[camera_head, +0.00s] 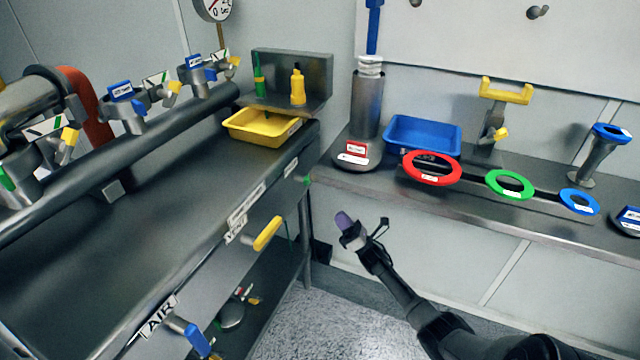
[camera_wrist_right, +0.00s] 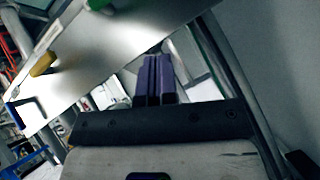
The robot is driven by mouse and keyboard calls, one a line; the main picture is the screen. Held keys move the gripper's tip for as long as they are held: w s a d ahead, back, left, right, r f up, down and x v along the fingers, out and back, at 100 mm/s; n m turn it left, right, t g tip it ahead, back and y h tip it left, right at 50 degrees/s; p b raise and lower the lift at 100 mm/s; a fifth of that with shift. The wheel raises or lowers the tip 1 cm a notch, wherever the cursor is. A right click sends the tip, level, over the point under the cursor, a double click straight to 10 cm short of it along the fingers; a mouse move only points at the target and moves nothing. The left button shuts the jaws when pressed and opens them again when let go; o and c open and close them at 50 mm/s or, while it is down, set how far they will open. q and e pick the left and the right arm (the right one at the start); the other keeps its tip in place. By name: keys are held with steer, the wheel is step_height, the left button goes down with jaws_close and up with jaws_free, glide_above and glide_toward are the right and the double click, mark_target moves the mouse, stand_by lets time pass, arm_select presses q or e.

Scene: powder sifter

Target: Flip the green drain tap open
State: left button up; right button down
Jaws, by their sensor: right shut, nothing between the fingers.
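A small green part (camera_head: 307,180), which may be the drain tap's handle, shows at the front right corner of the steel bench; its lever position is too small to tell. In the right wrist view a green part (camera_wrist_right: 190,12) is cut off by the top edge, above the fingers. My right gripper (camera_head: 344,220) is in front of the bench's right end, apart from the green part and below it to the right. Its purple fingers (camera_wrist_right: 158,78) are shut with nothing between them. My left gripper is not in view.
A yellow lever (camera_head: 266,233) and a blue lever (camera_head: 197,338) stick out from the bench front. A yellow tray (camera_head: 240,132) sits on the bench. The right counter carries a blue bin (camera_head: 425,132) and red (camera_head: 432,183), green (camera_head: 510,199) and blue rings. Floor between is open.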

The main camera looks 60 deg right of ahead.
steer(key=w+r+n+t+y+b, duration=0.1)
steer(key=w+r+n+b, duration=0.2)
steer(key=r, duration=0.9)
steer(key=w+n, duration=0.2)
steer(key=w, duration=0.1)
steer(key=shift+w+a+y+b, duration=0.2)
steer(key=shift+a+y+b, duration=0.15)
steer(key=shift+y+b, duration=0.05)
